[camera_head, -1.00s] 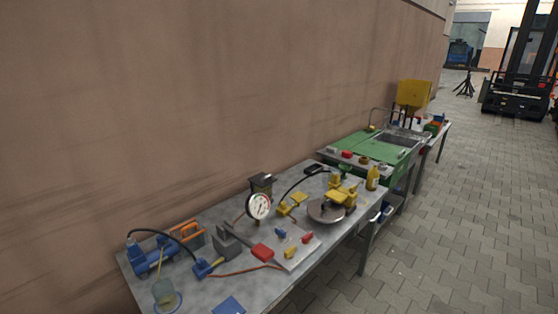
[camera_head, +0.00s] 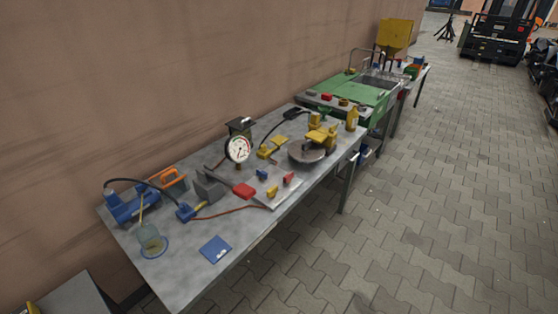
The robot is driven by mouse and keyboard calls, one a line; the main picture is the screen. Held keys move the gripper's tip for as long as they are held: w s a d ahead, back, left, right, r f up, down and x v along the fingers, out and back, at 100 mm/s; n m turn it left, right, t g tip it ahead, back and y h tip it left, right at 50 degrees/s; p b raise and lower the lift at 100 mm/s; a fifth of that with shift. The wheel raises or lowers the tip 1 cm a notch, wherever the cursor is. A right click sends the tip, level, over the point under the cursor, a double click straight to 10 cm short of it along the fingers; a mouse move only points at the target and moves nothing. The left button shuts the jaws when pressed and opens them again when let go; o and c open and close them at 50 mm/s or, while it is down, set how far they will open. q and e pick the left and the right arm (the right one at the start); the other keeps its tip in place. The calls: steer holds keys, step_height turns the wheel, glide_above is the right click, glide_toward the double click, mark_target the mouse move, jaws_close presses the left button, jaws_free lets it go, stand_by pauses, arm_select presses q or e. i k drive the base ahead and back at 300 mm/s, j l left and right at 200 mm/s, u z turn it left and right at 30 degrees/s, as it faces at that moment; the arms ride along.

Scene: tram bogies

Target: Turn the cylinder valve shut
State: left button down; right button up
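No gas cylinder or cylinder valve can be made out in the head view. A round dial gauge (camera_head: 239,149) with a white face stands on the grey workbench (camera_head: 190,262), below a dark box-like top. Neither of my grippers is in view.
The bench holds a blue pump-like device (camera_head: 132,205), a glass jar (camera_head: 150,238), a blue card (camera_head: 215,249), a yellow tool (camera_head: 322,137) over a round metal plate (camera_head: 306,152) and a yellow bottle (camera_head: 352,119). A green-topped sink bench (camera_head: 345,92) stands beyond. Paved floor (camera_head: 420,220) at right is clear.

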mark_target(263, 176)
steer(key=i+l+u, duration=0.55)
steer(key=l, duration=0.25)
steer(key=i+l+u, duration=0.2)
steer(key=l, duration=0.15)
steer(key=i+l+u, duration=0.2)
steer(key=l, duration=0.15)
steer(key=i+l+u, duration=0.15)
steer(key=l, duration=0.2)
steer(key=l+u, duration=0.2)
steer(key=l, duration=0.2)
